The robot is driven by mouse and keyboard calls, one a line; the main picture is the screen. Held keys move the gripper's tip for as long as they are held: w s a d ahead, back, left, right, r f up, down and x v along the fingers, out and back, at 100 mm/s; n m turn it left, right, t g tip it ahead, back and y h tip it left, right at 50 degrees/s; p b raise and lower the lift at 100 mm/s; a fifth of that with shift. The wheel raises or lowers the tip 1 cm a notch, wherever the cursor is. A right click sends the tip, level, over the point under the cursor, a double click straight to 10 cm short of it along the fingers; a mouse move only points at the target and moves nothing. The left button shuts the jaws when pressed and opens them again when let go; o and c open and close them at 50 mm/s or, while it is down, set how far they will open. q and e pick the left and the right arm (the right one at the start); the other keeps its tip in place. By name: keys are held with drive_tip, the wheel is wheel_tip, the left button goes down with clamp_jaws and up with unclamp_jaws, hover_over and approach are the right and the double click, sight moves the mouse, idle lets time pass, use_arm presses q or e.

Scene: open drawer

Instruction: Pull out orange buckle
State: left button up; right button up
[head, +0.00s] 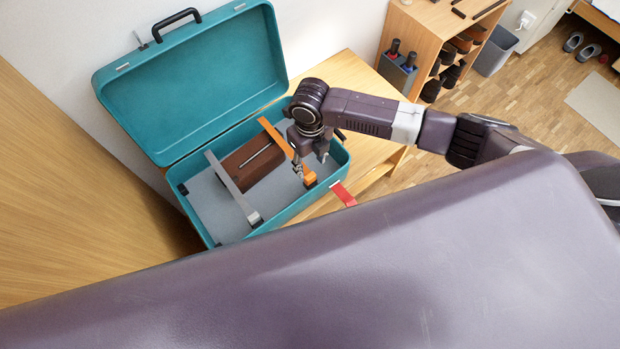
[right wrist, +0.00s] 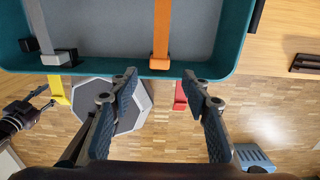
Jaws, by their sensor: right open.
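An orange strap with a buckle end (head: 309,179) crosses the right part of an open teal suitcase (head: 165,80). In the right wrist view the orange buckle (right wrist: 159,61) lies just inside the near wall, dark at its tip. My right gripper (head: 312,165) is above the suitcase by the orange strap and hides part of it. In the wrist view its fingers (right wrist: 160,85) are spread and empty, with the buckle beyond and between them, apart from both. A dark part that looks like my left gripper (right wrist: 30,110) shows at the left; its jaws are unclear.
A grey strap (head: 230,190) crosses the suitcase's left part. A brown box (head: 247,168) lies between the straps. The suitcase's lid stands open behind.

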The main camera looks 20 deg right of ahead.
sight(310, 176)
wheel_tip(310, 176, down, 8)
drive_tip(key=b, duration=0.6)
drive_tip(key=shift+b, duration=0.3)
drive_tip(key=shift+f, duration=0.4)
idle(0.7)
drive_tip(key=shift+c, duration=0.5)
clamp_jaws()
drive_tip(key=shift+r+p, duration=0.15)
drive_tip(key=shift+p, duration=0.2)
drive_tip(key=shift+r+p, duration=2.9)
